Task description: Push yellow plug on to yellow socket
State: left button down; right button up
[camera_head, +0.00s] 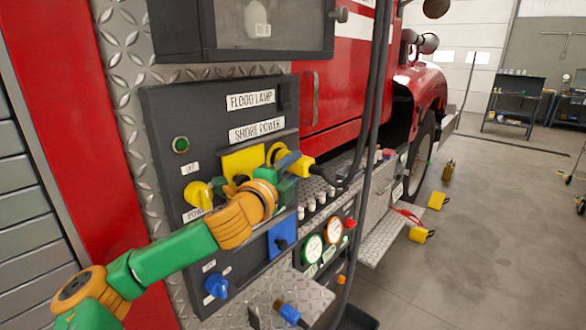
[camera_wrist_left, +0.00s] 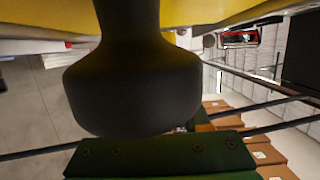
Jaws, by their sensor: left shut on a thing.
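The yellow socket (camera_head: 243,160) is a square yellow plate on the dark panel, below the "SHORE POWER" label. The yellow plug (camera_head: 302,166) is just right of it, with a black cable running off to the right. My left gripper (camera_head: 287,181) is green and shut on the plug, in front of the panel's right side. In the left wrist view, a dark flared boot (camera_wrist_left: 133,80) fills the middle, above a green finger (camera_wrist_left: 160,157), with yellow surfaces along the top. The contact between plug and socket is hidden. My right gripper is not in view.
A yellow knob (camera_head: 198,193) sits left of my wrist. A blue socket (camera_head: 281,238) and blue knob (camera_head: 216,285) are below. A blue plug (camera_head: 289,313) lies on the tread-plate step. Thick black hoses hang right of the panel, near the gauges (camera_head: 312,248).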

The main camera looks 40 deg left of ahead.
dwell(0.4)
pick_arm(q)
jog(key=shift+a, duration=0.5)
jog(key=shift+r, duration=0.3)
dwell(0.7)
jog(key=shift+c, duration=1.4)
grip_release()
jog(key=s+d+r+p, duration=0.3)
jog(key=s+d+r, duration=0.5)
jog(key=s+r, duration=0.3)
jog(key=shift+s+r, duration=0.3)
jog(key=shift+r, duration=0.55)
